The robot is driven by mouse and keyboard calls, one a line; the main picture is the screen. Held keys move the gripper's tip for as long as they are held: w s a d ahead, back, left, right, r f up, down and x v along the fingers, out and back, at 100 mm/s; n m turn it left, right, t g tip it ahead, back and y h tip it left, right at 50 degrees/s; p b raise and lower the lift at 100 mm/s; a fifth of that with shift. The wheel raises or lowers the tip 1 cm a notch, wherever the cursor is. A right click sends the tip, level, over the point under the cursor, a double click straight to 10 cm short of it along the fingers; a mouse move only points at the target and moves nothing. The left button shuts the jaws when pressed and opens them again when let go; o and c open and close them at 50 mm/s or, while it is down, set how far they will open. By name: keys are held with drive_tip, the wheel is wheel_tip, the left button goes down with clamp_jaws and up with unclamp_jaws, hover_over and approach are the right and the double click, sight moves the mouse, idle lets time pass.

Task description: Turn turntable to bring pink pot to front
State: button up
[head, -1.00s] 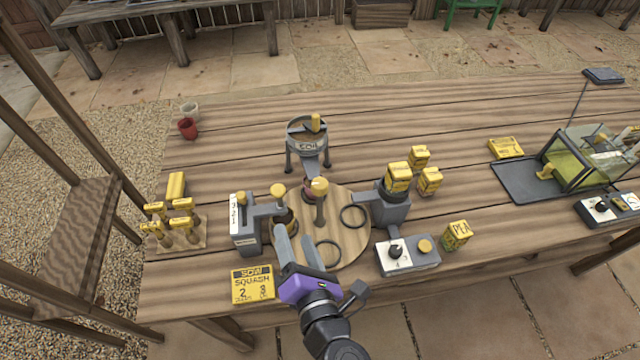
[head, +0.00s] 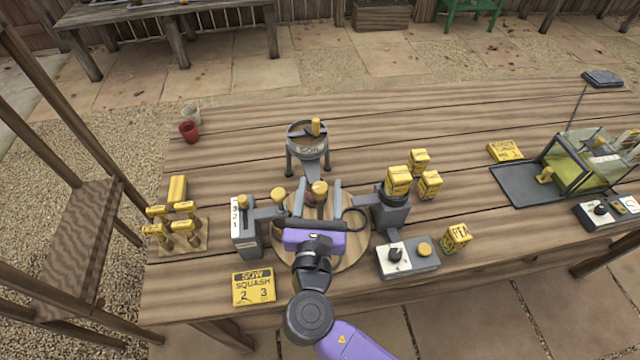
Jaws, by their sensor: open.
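The round wooden turntable (head: 352,246) lies on the table with a yellow-topped post (head: 320,188) standing near its middle. My gripper (head: 320,185) is over the turntable, its two open fingers on either side of the post; I cannot tell whether they touch it. A dark ring (head: 354,221) shows on the turntable's right side. The pink pot cannot be made out clearly now; the fingers and post cover the turntable's far part, below the soil hopper. My purple gripper body hides the turntable's front.
The soil hopper (head: 308,148) stands behind the turntable. A grey dispenser (head: 244,228) is at its left, and a grey stand (head: 392,212) with yellow packets at its right.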

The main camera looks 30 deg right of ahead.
drive_tip(key=shift+w+d, duration=0.25)
drive_tip(key=shift+w, duration=0.15)
drive_tip(key=shift+c, duration=0.3)
clamp_jaws()
